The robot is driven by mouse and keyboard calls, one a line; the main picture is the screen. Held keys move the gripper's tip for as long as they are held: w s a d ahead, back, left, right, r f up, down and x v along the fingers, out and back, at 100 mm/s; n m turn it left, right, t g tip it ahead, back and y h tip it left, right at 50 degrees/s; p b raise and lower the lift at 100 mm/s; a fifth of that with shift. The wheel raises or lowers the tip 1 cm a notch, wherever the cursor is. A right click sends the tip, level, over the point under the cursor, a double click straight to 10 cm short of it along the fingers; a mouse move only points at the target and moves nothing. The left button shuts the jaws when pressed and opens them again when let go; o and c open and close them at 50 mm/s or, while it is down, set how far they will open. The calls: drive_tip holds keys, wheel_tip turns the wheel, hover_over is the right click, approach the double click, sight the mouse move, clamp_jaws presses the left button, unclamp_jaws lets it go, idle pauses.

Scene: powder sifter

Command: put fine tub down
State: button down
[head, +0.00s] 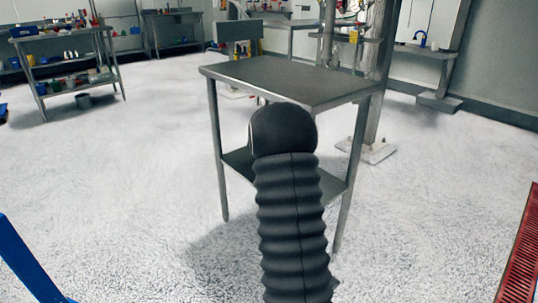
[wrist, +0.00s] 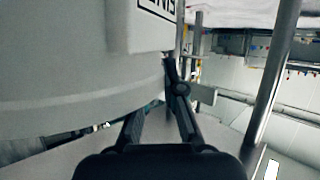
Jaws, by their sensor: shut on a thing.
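A large pale tub (wrist: 80,70) fills the left of the wrist view, with part of a dark-lettered label at its upper right. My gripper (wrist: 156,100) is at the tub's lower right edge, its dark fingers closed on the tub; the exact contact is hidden. In the head view, the dark ribbed sleeve of my arm rises in front of the steel table. The tub and gripper do not show there. I cannot tell from these views how high the tub is or whether it touches a surface.
The steel table (head: 290,80) has a bare top and a lower shelf (head: 237,160). A metal post with a base plate (head: 372,150) stands behind its right side. A workbench with small items (head: 65,40) is at the far left. A red grating (head: 522,255) lies at right. The floor is mostly clear.

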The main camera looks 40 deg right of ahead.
drive_tip(key=shift+f+b, duration=0.65)
drive_tip(key=shift+f, duration=1.25)
drive_tip(key=c, duration=1.7)
unclamp_jaws()
drive_tip(key=shift+f, duration=0.15)
drive_tip(key=o, duration=0.4)
